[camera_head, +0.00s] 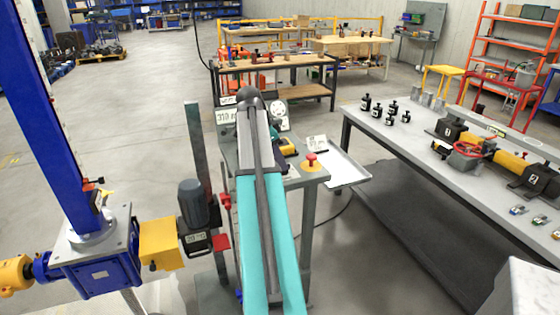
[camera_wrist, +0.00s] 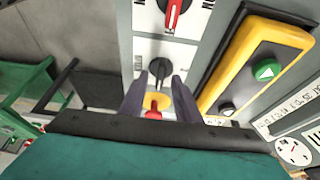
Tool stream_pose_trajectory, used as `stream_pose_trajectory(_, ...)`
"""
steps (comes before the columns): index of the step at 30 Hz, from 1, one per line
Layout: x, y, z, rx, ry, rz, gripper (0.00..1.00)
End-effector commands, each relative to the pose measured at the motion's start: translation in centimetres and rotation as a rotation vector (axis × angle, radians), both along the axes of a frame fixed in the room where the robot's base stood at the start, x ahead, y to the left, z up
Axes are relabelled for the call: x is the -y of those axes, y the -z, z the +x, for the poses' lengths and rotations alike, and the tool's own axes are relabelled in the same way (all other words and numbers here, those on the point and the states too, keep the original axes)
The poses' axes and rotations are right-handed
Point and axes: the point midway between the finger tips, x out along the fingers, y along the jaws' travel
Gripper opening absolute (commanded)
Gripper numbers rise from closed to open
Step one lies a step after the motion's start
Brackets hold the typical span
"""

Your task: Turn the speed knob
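In the wrist view, a small black knob (camera_wrist: 160,68) sits on a pale plate with markings; it appears to be the speed knob, but I cannot read its label. My gripper (camera_wrist: 158,84) is open, with its two dark fingers apart and the tips just below the knob in the picture. A yellow piece with a red part (camera_wrist: 155,106) shows between the fingers. A red-handled switch (camera_wrist: 173,14) is above the black knob. In the head view, my arm covers the knob and most of the control panel (camera_head: 230,157); my gripper cannot be made out there.
A yellow button box (camera_wrist: 240,62) with green and black buttons stands close right of the fingers. A dial gauge (camera_wrist: 293,151) is farther right. In the head view, a red mushroom button (camera_head: 311,160) and a grey tray (camera_head: 350,172) lie right of the arm. A motor (camera_head: 196,205) is left.

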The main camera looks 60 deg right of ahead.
Motion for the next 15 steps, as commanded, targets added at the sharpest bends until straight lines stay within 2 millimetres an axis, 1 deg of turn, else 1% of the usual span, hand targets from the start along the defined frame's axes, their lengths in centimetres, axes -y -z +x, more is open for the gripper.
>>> stream_pose_trajectory(3, 0.20, 0.69, -0.17, 0.000, 0.000, 0.000, 0.30)
stream_pose_trajectory(6, 0.30, 0.98, -0.22, 0.001, 0.000, -0.001, 0.30)
stream_pose_trajectory(15, 0.32, 1.10, -0.20, 0.000, -0.001, 0.000, 0.30)
